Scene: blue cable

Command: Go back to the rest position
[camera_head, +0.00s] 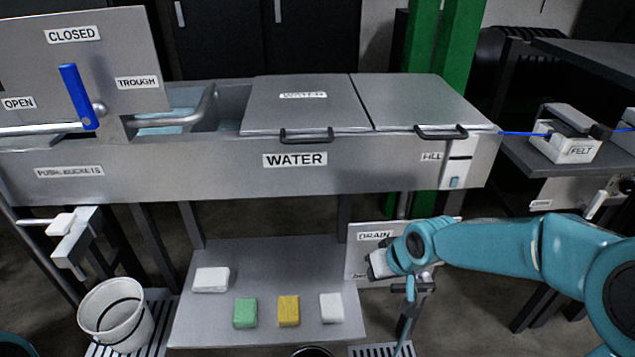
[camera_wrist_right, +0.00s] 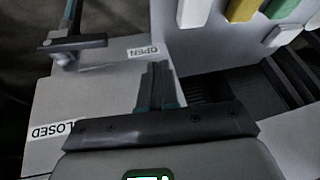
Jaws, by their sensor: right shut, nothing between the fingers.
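My right gripper (camera_head: 378,264) is in front of the white DRAIN panel (camera_head: 360,236), below the trough, with its arm coming in from the right. The wrist view shows its fingers (camera_wrist_right: 157,85) shut together with nothing between them. The fingers are near the panel's OPEN and CLOSED labels, apart from the dark drain handle (camera_wrist_right: 72,43). The same handle shows below the gripper in the head view (camera_head: 412,288). My left gripper is out of view. The blue cable (camera_head: 522,133) runs from the trough's right end to the FELT box (camera_head: 566,145).
The metal water trough (camera_head: 225,170) with closed lids spans the middle. Below it, a grey shelf (camera_head: 260,260) carries a white block (camera_head: 211,279), a green sponge (camera_head: 245,312), a yellow sponge (camera_head: 289,310) and another white block (camera_head: 331,307). A white bucket (camera_head: 110,325) stands left.

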